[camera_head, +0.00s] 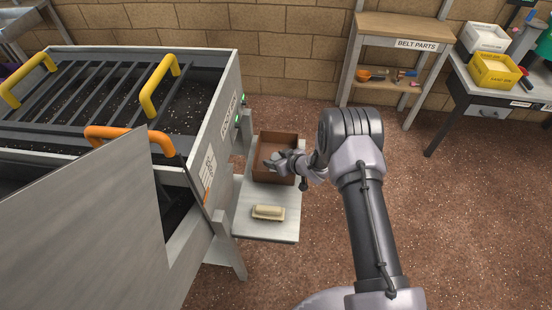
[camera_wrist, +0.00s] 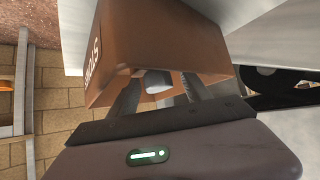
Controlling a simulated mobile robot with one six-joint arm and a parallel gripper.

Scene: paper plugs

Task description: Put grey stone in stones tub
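The stones tub (camera_head: 285,139) is a brown open box on a side shelf in the head view. In the wrist view its wall (camera_wrist: 165,40) fills the upper middle, with white lettering partly visible at the left. My gripper (camera_head: 274,163) is over the tub, its fingers reaching down at its opening. In the wrist view the two fingers (camera_wrist: 160,87) stand apart. A grey stone (camera_wrist: 157,82) shows between them, seemingly with small gaps at its sides. Whether it rests on the tub's floor is hidden.
A cream block (camera_head: 268,212) lies on the shelf (camera_head: 255,230) in front of the tub. A large grey machine with yellow handles (camera_head: 158,85) stands left. A wooden belt parts stand (camera_head: 400,30) and a table with white and yellow bins (camera_head: 494,70) are at the back right.

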